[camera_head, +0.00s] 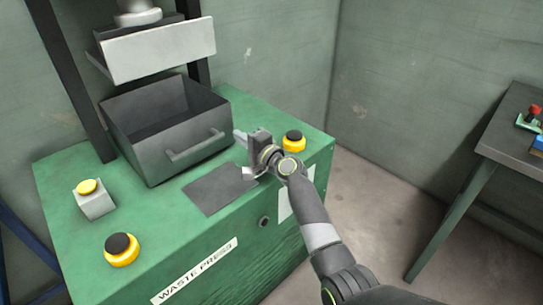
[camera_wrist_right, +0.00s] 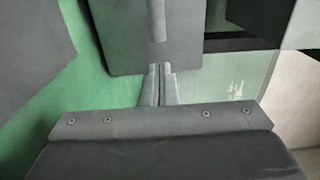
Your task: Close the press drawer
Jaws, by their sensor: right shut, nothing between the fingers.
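The press drawer (camera_head: 165,150) is a dark grey open-topped box on the green press, standing out in front of the pressing plate. Its bar handle (camera_head: 197,147) is on the front face. In the right wrist view a grey panel with a bar, which looks like the drawer front (camera_wrist_right: 120,40), lies just ahead of the fingers. My right gripper (camera_head: 240,135) is beside the drawer's right front corner, pointing left; its fingers (camera_wrist_right: 160,72) are together and empty. I cannot tell whether they touch the drawer. My left gripper is out of view.
The green press top (camera_head: 75,165) carries a yellow button on a grey box (camera_head: 94,200) and two black-and-yellow knobs (camera_head: 122,250) (camera_head: 294,140). A flat dark plate (camera_head: 217,190) lies before the drawer. A grey press head (camera_head: 158,50) hangs above. A table (camera_head: 515,130) stands right.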

